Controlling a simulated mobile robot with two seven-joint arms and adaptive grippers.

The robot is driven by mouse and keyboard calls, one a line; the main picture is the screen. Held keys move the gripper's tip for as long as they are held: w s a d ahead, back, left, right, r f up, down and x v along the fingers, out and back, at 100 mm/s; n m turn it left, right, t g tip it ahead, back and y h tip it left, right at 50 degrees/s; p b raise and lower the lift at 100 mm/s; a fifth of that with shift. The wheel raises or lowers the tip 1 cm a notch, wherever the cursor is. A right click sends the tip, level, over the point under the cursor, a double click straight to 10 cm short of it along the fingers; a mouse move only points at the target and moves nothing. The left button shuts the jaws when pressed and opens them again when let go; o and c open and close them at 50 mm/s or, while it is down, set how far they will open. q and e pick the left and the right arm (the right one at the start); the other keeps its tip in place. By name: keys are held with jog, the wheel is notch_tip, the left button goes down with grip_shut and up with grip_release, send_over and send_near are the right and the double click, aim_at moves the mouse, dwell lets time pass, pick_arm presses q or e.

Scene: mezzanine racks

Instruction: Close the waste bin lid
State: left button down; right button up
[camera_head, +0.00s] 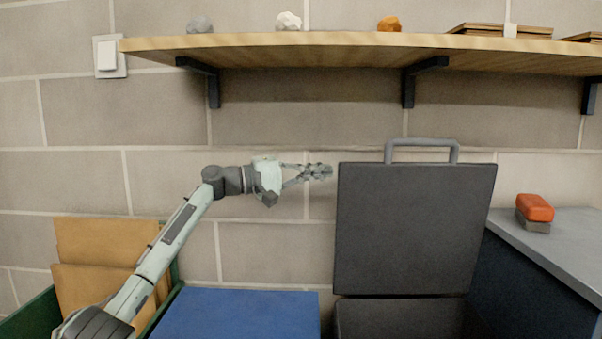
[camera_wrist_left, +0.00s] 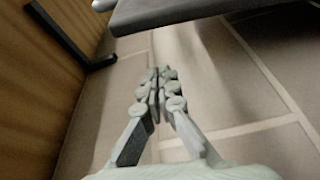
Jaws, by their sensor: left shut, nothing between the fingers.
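The waste bin lid (camera_head: 415,230) is a dark grey panel standing upright, open, with a grey handle (camera_head: 422,144) along its top edge. The dark bin body (camera_head: 400,318) shows below it at the bottom of the head view. My left gripper (camera_head: 328,172) is shut and empty, just left of the lid's upper left edge. In the left wrist view, the closed fingers (camera_wrist_left: 160,78) point at the wall, and a dark edge of the lid (camera_wrist_left: 180,12) crosses the top. I cannot tell whether the fingertips touch the lid. My right gripper is not in view.
A wooden shelf (camera_head: 300,42) on black brackets runs above the lid. A blue surface (camera_head: 240,312) lies left of the bin, beside a green container with cardboard (camera_head: 100,245). A grey counter (camera_head: 560,235) at right holds an orange and grey block (camera_head: 534,208).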

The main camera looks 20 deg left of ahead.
pick_arm(q)
jog(key=shift+s+d+f, duration=0.15)
jog(key=shift+s+d, duration=0.5)
jog(key=shift+s, duration=0.05)
jog(key=shift+s+d+f, duration=0.1)
jog(key=shift+s+d, duration=0.5)
jog(key=shift+s, duration=0.05)
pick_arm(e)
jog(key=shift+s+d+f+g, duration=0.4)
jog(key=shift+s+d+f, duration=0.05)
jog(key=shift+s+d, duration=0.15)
pick_arm(q)
jog(key=shift+s+d, duration=0.1)
